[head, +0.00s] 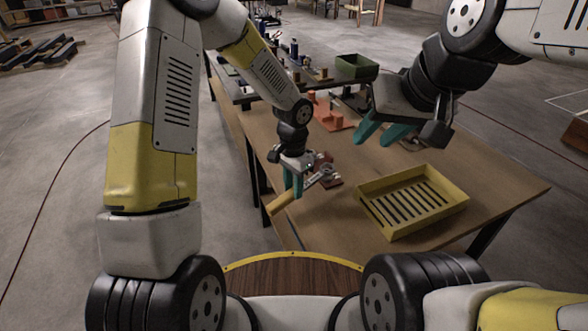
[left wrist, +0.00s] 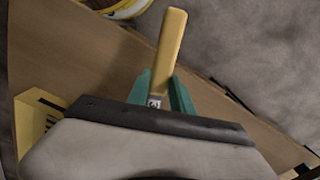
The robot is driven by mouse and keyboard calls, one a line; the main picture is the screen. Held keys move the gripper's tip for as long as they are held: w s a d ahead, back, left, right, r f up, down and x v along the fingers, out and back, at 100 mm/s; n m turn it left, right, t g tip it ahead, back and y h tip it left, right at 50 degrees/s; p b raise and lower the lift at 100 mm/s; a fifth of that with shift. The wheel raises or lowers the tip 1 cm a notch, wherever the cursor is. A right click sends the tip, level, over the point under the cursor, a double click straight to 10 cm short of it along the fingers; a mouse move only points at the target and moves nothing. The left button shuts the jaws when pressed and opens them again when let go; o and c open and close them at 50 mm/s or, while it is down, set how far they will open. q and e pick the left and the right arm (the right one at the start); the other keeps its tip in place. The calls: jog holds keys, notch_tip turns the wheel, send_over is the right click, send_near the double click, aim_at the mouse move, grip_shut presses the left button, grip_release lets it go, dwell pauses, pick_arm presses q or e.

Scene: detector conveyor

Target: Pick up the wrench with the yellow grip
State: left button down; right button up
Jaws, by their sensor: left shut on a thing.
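The wrench has a yellow grip (head: 281,203) and a grey metal head (head: 321,175). My left gripper (head: 293,190) is shut on the wrench near where the grip meets the metal. In the left wrist view the yellow grip (left wrist: 170,48) sticks out past the green fingers (left wrist: 162,98), and the metal head is mostly hidden. The wrench appears held above the table's near left edge, tilted in the head view. My right gripper (head: 382,135) hangs over the table at the right, with its two green fingers apart and nothing visible between them.
A yellow slatted tray (head: 372,206) sits on the wooden table (head: 473,165) at the right. Red-orange parts (head: 330,115) and a green bin (head: 356,66) are farther back. A dark red piece lies just behind the wrench. Table around the tray is mostly clear.

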pick_arm(q)
jog(key=s+a+r, duration=0.1)
jog(key=s, duration=1.2)
jog(key=w+r, duration=0.2)
jog(key=w, duration=0.6)
jog(key=w+r+m+y, duration=0.1)
jog(key=w+r, duration=0.1)
jog(key=w, duration=0.6)
jog(key=shift+w+d+r+g, duration=0.35)
jog(key=shift+w+d+g, duration=0.05)
jog(key=shift+f, duration=3.8)
jog(key=c, duration=2)
grip_release()
grip_shut()
